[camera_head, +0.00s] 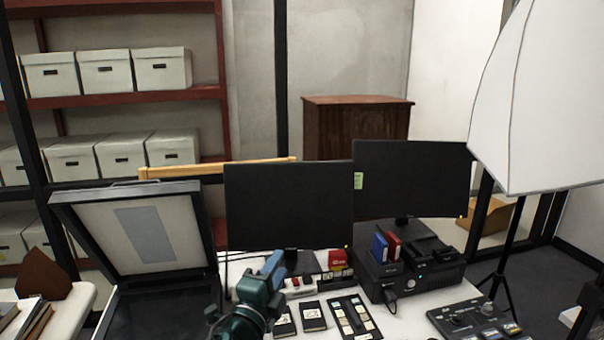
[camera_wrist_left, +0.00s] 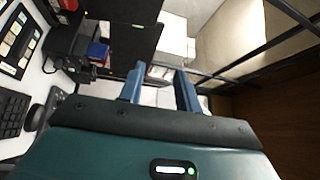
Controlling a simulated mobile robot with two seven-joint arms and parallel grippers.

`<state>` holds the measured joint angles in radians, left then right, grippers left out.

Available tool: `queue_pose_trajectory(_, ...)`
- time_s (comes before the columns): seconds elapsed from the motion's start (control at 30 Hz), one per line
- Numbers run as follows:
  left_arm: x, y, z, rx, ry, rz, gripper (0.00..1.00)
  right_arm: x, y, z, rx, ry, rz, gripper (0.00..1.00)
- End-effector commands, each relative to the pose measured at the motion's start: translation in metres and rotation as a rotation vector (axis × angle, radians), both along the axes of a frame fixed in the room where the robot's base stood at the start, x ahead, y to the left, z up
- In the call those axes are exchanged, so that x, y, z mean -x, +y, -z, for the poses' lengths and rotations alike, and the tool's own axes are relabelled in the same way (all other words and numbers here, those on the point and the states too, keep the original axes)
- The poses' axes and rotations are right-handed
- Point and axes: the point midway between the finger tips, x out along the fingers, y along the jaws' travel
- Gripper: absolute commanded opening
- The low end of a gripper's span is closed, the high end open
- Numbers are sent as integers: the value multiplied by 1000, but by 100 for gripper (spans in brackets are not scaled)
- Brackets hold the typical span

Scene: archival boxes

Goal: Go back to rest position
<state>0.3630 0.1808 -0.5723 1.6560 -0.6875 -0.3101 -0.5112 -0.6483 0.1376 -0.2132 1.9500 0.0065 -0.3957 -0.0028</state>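My left gripper (camera_head: 272,266) is at the bottom centre of the head view, over the white desk and in front of the left black monitor (camera_head: 288,205). It is teal with blue fingers. In the left wrist view my left gripper (camera_wrist_left: 160,72) has its two blue fingers apart, with nothing seen between them, so it is open and empty. My right gripper is not in either view.
An open flatbed scanner (camera_head: 140,235) stands left of the gripper. Black cases (camera_head: 314,316) lie just right of it. A computer box (camera_head: 412,268), a control panel (camera_head: 478,318) and a softbox lamp (camera_head: 545,100) are farther right. Shelves hold archival boxes (camera_head: 105,72).

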Motion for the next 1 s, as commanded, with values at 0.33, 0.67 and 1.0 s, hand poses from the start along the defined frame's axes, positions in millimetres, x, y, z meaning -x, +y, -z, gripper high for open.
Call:
queue_pose_trajectory(0.33, 162, 123, 147, 729, 834, -555, 33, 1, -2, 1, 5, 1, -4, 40)
queue_pose_trajectory(0.67, 288, 152, 183, 957, 1217, -851, 33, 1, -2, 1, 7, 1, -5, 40)
queue_pose_trajectory(1.0, 346, 155, 197, 1046, 1374, -964, 33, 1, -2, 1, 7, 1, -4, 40)
